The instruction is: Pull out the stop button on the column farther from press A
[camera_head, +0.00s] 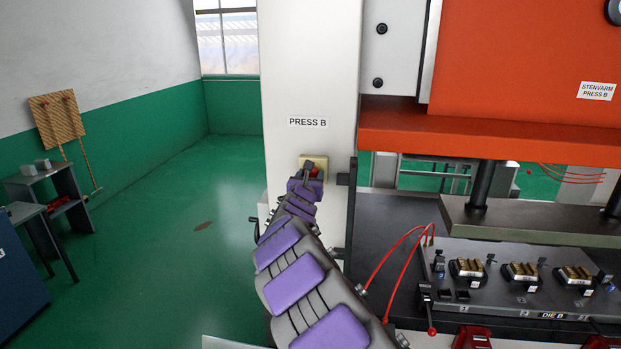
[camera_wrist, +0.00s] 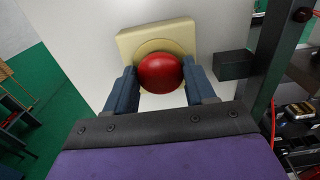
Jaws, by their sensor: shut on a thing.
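The red stop button (camera_wrist: 160,72) sits on a pale yellow square plate (camera_wrist: 129,42) on the white column (camera_head: 310,60), below the label "PRESS B". My gripper (camera_wrist: 160,84) has one finger on each side of the red button and is shut on it. Whether the button is pushed in or out I cannot tell. Press A is not in view.
The orange press (camera_head: 520,70), labelled Press B, stands right of the column, with a die (camera_head: 530,262) and red cables (camera_head: 395,262) below. A dark bracket (camera_wrist: 233,65) juts out close to the right of the button. Open green floor (camera_head: 190,220) lies to the left.

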